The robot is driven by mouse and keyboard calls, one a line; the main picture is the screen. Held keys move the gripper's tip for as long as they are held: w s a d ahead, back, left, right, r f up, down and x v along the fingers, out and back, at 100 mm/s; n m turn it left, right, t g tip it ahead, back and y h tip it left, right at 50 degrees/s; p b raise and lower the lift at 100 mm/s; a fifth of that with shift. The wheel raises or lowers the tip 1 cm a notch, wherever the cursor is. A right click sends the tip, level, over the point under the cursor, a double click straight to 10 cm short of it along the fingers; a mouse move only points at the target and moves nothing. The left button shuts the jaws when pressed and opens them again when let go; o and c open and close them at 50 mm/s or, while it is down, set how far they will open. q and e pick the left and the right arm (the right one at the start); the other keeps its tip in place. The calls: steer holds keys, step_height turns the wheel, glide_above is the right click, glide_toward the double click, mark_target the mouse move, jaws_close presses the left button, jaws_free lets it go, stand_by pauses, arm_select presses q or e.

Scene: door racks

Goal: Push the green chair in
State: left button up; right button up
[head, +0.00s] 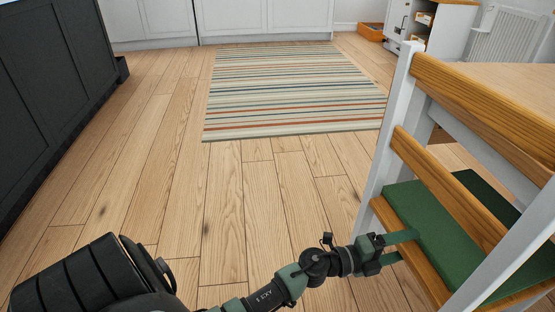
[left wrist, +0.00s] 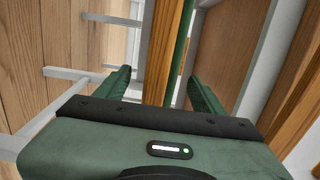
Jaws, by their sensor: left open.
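The green chair (head: 430,222) stands at the right of the head view, with a green seat, white posts and wooden back slats. Its back faces me. A wooden tabletop (head: 515,82) shows just beyond its back. My left gripper (head: 408,246) is open at the chair's left side, near the seat edge. In the left wrist view its two green fingers (left wrist: 160,78) stand apart, with a wooden rail and a strip of the green seat (left wrist: 180,45) showing between them. I cannot tell whether the fingers touch the chair. My right gripper is not in view.
A striped rug (head: 290,90) lies on the wooden floor ahead. A dark cabinet (head: 50,90) stands at the left, white cabinets (head: 230,18) at the back. An orange box (head: 371,32) and a white shelf unit (head: 430,25) are far right. The floor left of the chair is clear.

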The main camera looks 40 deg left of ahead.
arm_select(q)
steer(key=shift+r, duration=0.15)
steer(key=v, duration=1.2)
stand_by(0.3)
